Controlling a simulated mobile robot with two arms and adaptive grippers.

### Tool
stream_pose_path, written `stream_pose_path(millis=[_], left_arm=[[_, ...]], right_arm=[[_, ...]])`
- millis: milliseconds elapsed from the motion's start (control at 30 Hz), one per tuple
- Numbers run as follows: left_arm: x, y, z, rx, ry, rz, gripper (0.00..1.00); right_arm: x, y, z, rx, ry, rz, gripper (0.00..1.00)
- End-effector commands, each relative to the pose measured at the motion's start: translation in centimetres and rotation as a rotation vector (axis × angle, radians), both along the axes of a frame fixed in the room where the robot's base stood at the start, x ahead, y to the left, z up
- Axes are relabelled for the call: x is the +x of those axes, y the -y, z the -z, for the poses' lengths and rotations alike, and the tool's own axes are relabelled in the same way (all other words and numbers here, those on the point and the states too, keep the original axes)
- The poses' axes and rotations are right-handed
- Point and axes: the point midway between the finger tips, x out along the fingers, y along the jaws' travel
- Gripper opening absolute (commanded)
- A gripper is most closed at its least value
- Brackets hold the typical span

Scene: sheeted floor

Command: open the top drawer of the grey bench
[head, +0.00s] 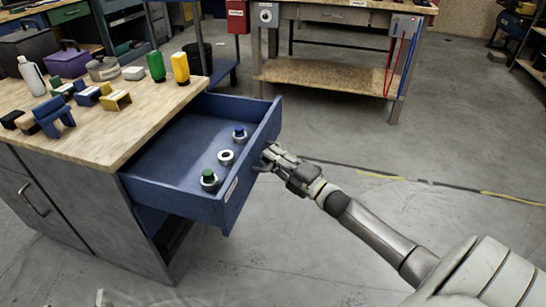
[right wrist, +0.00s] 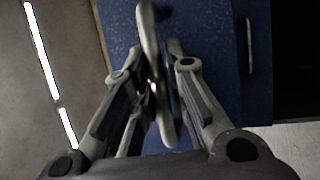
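The grey bench (head: 95,225) has a wooden top and stands at the left in the head view. Its blue top drawer (head: 170,192) is pulled well out, with several small round items inside. My right gripper (head: 268,157) is at the outer face of the drawer front. In the right wrist view its fingers (right wrist: 155,85) close around a grey bar handle (right wrist: 149,35) in front of the blue drawer face (right wrist: 208,25). Only a small pale part of my left gripper (head: 103,298) seems to show at the bottom left; its fingers cannot be made out.
Blocks, bottles and a purple box (head: 68,62) stand on the bench top. A cupboard handle (head: 34,199) is on the bench's left front. A second workbench (head: 330,72) stands at the back. The floor (head: 400,150) right of the drawer is open, apart from my right arm above it.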

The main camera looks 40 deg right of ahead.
Motion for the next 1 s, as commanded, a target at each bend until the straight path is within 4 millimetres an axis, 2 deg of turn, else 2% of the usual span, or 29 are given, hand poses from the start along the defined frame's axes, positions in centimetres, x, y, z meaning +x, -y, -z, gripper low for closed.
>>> stream_pose_path(millis=[333, 467, 667, 1000], left_arm=[[0.0, 0.0, 0.0, 0.000, 0.000, 0.001, 0.72], [0.0, 0.0, 0.0, 0.000, 0.000, 0.001, 0.72], [0.0, 0.0, 0.0, 0.000, 0.000, 0.001, 0.72], [0.0, 0.0, 0.0, 0.000, 0.001, 0.001, 0.72]], right_arm=[[0.0, 0.0, 0.0, 0.000, 0.001, 0.001, 0.21], [-0.7, 0.2, 0.1, 0.001, 0.000, 0.001, 0.21], [-3.3, 0.9, 0.7, 0.001, -0.002, 0.002, 0.21], [-8.7, 2.3, 1.7, 0.002, -0.003, 0.000, 0.21]])
